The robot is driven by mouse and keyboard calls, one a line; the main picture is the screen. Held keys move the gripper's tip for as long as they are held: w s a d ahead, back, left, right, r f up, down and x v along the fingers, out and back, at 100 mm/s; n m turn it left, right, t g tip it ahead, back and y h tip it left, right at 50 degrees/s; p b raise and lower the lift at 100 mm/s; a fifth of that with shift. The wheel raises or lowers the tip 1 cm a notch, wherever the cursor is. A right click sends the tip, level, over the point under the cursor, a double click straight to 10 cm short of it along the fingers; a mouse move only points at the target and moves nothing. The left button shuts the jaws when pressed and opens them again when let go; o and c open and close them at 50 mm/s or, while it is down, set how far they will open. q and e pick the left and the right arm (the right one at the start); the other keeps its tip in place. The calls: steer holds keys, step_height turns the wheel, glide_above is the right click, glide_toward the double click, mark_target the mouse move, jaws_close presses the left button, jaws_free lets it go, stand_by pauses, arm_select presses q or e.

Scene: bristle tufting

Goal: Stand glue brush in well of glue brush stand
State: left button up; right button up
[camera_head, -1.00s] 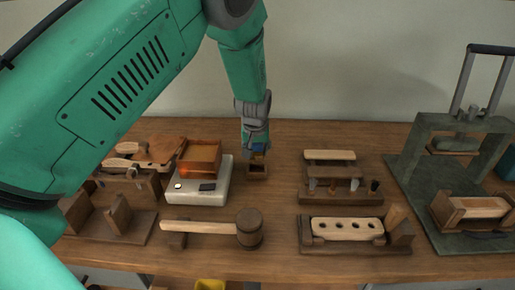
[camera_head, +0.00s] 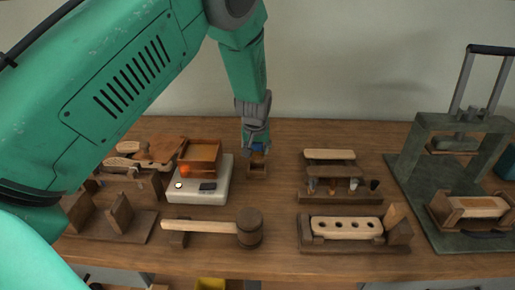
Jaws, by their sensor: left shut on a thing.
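I cannot tell how deep the held thing sits in the well. My right gripper is not in view.
A mallet (camera_head: 249,228) lies in front. A rack (camera_head: 340,198) and a holed block (camera_head: 347,228) are to the right, a green press (camera_head: 420,185) farther right. Wood between is clear.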

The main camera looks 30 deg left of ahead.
mark_target(257, 159)
arm_select(q)
steer(key=shift+f, duration=0.25)
steer(key=shift+f+b, duration=1)
steer(key=shift+f, duration=1)
steer(key=shift+s+d+f, duration=0.25)
steer(key=shift+s+f, duration=0.1)
steer(key=shift+f, duration=0.05)
steer(key=o, duration=1.3)
steer(key=shift+w+f, duration=0.15)
steer(key=shift+f, duration=0.05)
steer(key=shift+a, duration=0.1)
steer(key=shift+a+r, duration=0.1)
steer(key=shift+r, duration=0.05)
